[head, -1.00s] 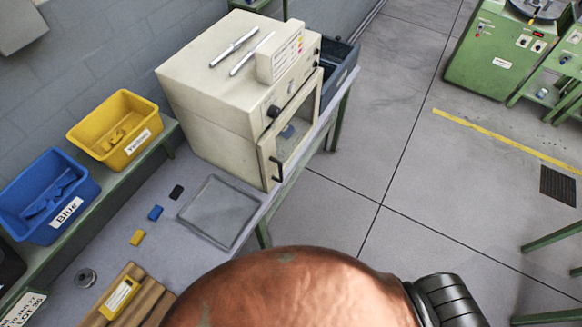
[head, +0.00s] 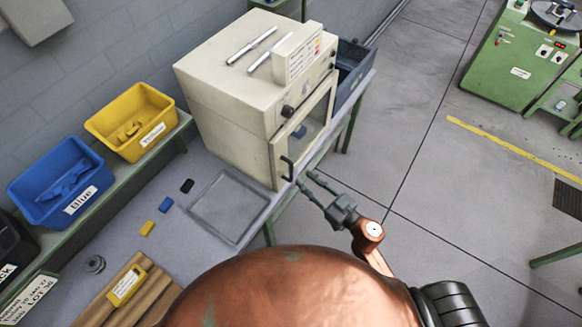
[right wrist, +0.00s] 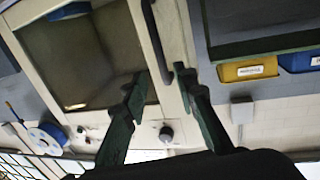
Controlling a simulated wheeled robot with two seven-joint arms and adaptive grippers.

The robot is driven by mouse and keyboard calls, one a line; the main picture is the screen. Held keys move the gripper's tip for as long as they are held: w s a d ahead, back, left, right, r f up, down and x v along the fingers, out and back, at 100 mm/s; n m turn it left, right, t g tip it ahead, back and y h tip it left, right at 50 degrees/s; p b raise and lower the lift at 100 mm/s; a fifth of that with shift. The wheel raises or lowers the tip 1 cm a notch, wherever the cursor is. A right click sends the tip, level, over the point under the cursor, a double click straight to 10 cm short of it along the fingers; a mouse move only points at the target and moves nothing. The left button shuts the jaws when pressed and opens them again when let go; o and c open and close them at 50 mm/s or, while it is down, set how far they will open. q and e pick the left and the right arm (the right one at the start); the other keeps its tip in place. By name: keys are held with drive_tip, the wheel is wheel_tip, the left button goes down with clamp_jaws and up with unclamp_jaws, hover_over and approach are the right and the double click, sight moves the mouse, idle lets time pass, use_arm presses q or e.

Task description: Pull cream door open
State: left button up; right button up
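The cream door (head: 277,156) is the windowed front of a cream oven-like box (head: 222,100) on the bench. It looks shut or nearly so. Its dark upright bar handle (head: 287,168) is at the near edge. My right gripper (head: 306,179) is open just right of the handle, apart from it as far as I can tell. In the right wrist view, the handle (right wrist: 154,40) lies ahead between the spread fingertips (right wrist: 158,84), beside the door's frame and window (right wrist: 85,55). A blue thing shows behind the glass. My left gripper is out of view.
A grey tray (head: 193,210) lies before the box. Yellow (head: 118,148) and blue (head: 50,213) bins stand at left, with small blocks nearby. Two metal rods lie on the box. A dark bin (head: 347,88) sits behind it.

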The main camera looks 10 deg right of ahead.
sight(291, 168)
drive_tip(key=x, duration=0.7)
drive_tip(key=shift+w+a+r, duration=0.25)
drive_tip(key=shift+a+r, duration=0.05)
drive_tip(key=shift+a, duration=0.05)
drive_tip(key=shift+c, duration=0.7)
clamp_jaws()
